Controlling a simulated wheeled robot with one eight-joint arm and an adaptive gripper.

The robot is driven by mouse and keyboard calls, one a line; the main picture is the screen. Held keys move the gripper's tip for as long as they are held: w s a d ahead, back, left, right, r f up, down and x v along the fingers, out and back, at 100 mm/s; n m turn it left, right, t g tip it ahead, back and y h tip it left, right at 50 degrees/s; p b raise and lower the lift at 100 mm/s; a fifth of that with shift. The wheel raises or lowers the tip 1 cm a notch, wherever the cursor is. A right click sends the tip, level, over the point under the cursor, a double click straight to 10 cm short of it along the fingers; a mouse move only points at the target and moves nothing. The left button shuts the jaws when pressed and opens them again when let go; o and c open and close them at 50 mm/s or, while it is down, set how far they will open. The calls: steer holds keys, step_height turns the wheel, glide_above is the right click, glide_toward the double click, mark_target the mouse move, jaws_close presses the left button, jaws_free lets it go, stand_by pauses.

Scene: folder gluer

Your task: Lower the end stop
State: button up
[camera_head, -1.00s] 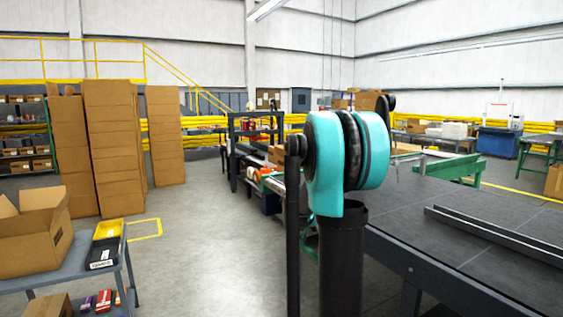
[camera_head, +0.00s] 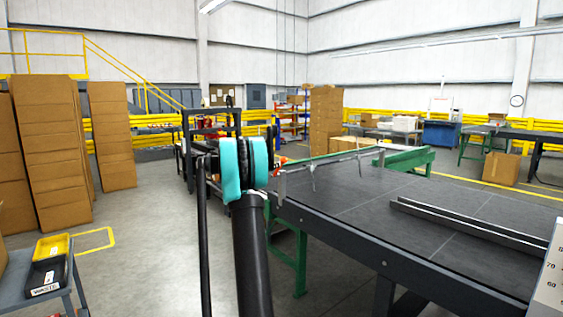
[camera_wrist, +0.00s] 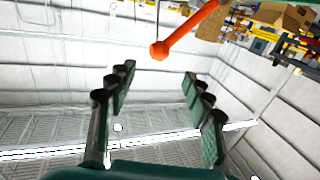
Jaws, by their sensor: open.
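A thin grey bar (camera_head: 325,166) spans the far left end of the dark table, with thin prongs hanging from it; it looks like the end stop. A small orange-red piece (camera_head: 281,160) shows at its near end, beside my arm. In the wrist view an orange lever (camera_wrist: 185,32) with a rounded end slants just beyond my fingertips. My gripper (camera_wrist: 158,78) is open and empty, its fingers apart on either side below the lever's round end. They do not appear to touch it. My arm hides the gripper in the head view.
The dark table (camera_head: 360,215) fills the right, with a long metal rail (camera_head: 470,225) on it. A green frame (camera_head: 405,160) stands at its far end. Stacked cartons (camera_head: 50,145) and a grey cart (camera_head: 60,280) are at left. The floor between is clear.

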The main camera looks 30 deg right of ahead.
mark_target(282, 160)
steer(key=x, duration=1.1)
steer(key=shift+s+d, duration=0.15)
jaws_close()
